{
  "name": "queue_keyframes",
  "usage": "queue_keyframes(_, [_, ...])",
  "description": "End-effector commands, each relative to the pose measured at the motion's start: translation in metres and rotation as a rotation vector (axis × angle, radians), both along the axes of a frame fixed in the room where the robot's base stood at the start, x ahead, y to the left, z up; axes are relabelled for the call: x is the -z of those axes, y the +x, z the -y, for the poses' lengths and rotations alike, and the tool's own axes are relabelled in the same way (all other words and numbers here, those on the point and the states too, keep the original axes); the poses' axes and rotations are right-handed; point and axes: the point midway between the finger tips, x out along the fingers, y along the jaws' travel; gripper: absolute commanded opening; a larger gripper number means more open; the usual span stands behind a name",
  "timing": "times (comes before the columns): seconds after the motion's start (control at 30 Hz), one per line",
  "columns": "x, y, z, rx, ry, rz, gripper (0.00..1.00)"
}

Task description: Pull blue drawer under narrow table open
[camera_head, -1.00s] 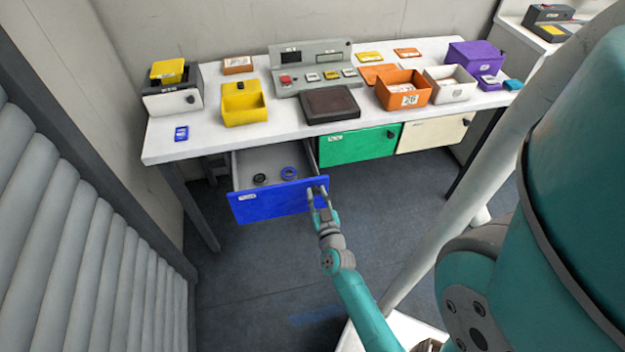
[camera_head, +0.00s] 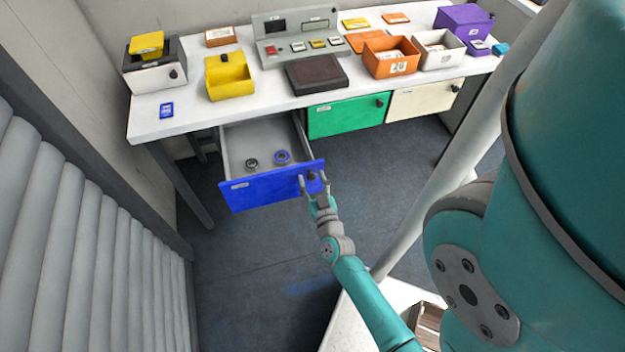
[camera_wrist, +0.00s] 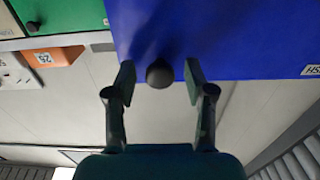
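The blue drawer (camera_head: 262,190) under the narrow white table (camera_head: 195,118) is pulled out, with its grey inside showing. A dark ring (camera_head: 251,163) and a blue ring (camera_head: 282,157) lie in it. My gripper (camera_head: 314,180) is at the right end of the drawer front. In the wrist view, the blue front (camera_wrist: 225,35) fills the top, and its dark round knob (camera_wrist: 159,74) sits between the fingertips of my gripper (camera_wrist: 160,82). The fingers are spread, with a gap on both sides of the knob.
A green drawer (camera_head: 345,117) and a cream drawer (camera_head: 424,99) beside it are shut. Yellow (camera_head: 229,80), orange (camera_head: 391,58) and white (camera_head: 443,50) bins stand on the table. A ribbed wall (camera_head: 70,230) is at left. The floor before the drawer is clear.

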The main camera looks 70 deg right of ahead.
Motion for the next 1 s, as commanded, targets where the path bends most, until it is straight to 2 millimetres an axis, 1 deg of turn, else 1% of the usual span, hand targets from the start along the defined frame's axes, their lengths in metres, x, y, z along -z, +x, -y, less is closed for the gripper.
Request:
queue_keyframes(0.23, [0.000, 0.000, 0.000, 0.000, 0.000, 0.000, 0.55])
queue_keyframes(0.37, [0.000, -0.004, -0.006, -0.001, 0.001, -0.001, 0.55])
queue_keyframes(0.53, [0.001, -0.020, -0.025, -0.002, 0.002, -0.003, 0.55])
queue_keyframes(0.8, [0.001, -0.055, -0.067, -0.005, 0.002, -0.003, 0.55])
queue_keyframes(0.9, [0.000, -0.065, -0.078, -0.005, 0.000, -0.001, 0.55])
queue_keyframes(1.0, [0.000, -0.071, -0.085, -0.004, 0.001, 0.001, 0.55])
